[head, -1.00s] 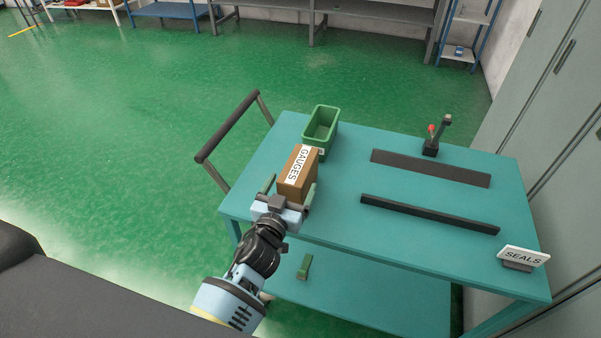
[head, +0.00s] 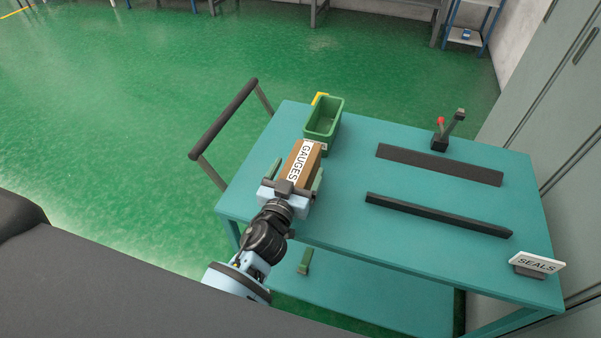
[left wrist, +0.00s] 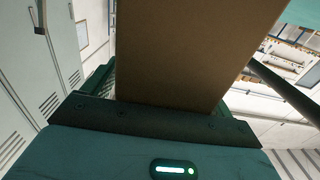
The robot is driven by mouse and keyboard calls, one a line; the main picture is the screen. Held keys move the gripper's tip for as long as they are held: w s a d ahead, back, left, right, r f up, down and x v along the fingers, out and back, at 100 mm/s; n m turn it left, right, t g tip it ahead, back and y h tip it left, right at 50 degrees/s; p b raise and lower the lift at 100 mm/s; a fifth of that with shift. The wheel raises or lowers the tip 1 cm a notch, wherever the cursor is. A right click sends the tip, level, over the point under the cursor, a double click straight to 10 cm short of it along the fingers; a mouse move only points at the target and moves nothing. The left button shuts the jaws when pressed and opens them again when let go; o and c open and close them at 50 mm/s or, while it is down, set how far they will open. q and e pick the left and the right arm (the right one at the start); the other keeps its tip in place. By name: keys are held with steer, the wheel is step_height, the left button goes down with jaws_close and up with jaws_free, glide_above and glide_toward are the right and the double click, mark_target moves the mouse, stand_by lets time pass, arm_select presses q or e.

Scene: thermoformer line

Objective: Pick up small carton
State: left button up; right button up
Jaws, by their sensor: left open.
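The small brown carton (head: 297,174) with a white GAUGES label stands on the near left part of the teal cart top (head: 345,219). My left gripper (head: 296,176) is open, with one green finger on each side of the carton. In the left wrist view the brown carton face (left wrist: 190,50) fills the upper middle, close beyond the gripper body. Whether the fingers touch the carton cannot be told. My right gripper is not in view.
A green bin (head: 323,120) stands just behind the carton. Two dark bars (head: 438,215) lie to the right, with a red-knobbed lever device (head: 440,142) behind. A SEALS sign (head: 537,263) stands at the right corner. The cart handle (head: 223,118) is at left.

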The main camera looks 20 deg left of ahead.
arm_select(q)
steer(key=shift+s, duration=0.1)
steer(key=c, duration=1.3)
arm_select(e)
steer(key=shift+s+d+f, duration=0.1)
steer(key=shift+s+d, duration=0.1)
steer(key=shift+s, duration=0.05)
arm_select(q)
steer(key=shift+r, duration=0.1)
